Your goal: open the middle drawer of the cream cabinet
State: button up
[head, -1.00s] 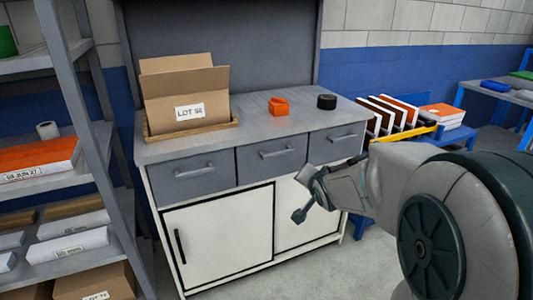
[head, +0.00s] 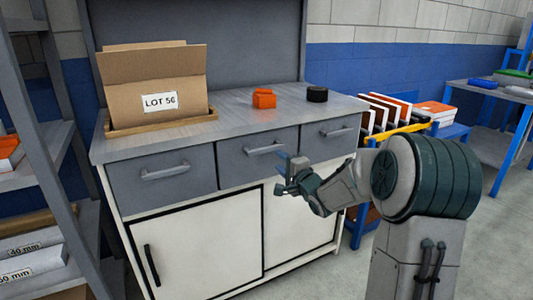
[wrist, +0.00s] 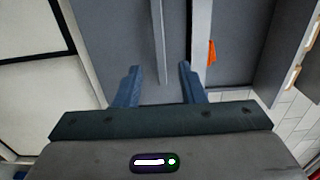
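The cream cabinet (head: 195,250) has a grey top and three grey drawers in a row above cream doors. The middle drawer (head: 235,168) is shut, with a horizontal bar handle (head: 265,148). My gripper (head: 285,178) is in front of this drawer's right part, a little below and right of the handle in the head view. In the wrist view, my gripper (wrist: 159,72) is open with its two blue fingers apart. A thin bar, apparently the handle (wrist: 160,40), runs up the picture between the finger directions. Contact with it cannot be made out.
The left drawer (head: 160,183) and right drawer (head: 330,137) are shut. A grey shelf rack (head: 50,140) stands left; a blue bench (head: 450,130) stands right.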

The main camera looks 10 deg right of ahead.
aim_at(267, 150)
jog(key=b+x, duration=0.2)
jog(key=x, duration=0.8)
jog(key=shift+w, duration=0.25)
grip_shut()
